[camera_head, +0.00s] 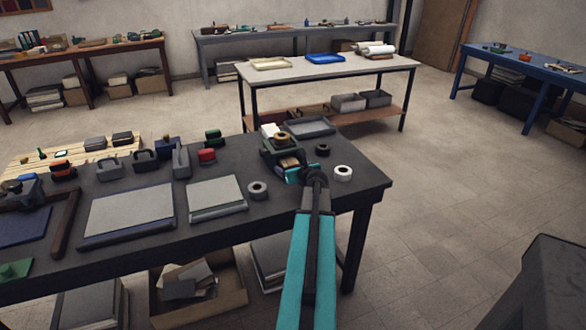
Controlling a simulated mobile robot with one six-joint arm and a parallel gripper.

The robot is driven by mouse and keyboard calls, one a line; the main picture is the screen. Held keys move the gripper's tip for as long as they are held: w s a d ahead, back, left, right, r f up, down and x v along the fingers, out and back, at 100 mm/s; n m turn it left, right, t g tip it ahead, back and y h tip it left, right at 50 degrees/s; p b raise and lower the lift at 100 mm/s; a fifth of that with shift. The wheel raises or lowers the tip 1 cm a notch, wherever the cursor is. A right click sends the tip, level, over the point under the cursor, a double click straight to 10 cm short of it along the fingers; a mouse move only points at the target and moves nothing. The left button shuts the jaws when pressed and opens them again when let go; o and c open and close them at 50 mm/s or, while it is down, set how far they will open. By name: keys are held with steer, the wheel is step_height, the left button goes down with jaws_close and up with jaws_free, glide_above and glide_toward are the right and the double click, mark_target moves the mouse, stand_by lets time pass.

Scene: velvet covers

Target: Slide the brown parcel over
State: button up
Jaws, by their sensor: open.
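My teal arm reaches up from the bottom of the head view to the right end of the dark workbench (335,178). My gripper (293,168) is open and low over the bench top there, small and partly hidden by my wrist. A small brown block (287,161), which may be the brown parcel, shows right by the jaws, beside a dark green-grey tool (280,146). I cannot tell whether the jaws touch it or stand around it.
Light pads (215,194) and several tools cover the bench's left. Open floor lies to the right; a pale table (390,65) stands behind.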

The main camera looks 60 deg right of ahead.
steer(key=c, duration=1.4)
steer(key=shift+s+a, duration=0.1)
steer(key=shift+a, duration=0.05)
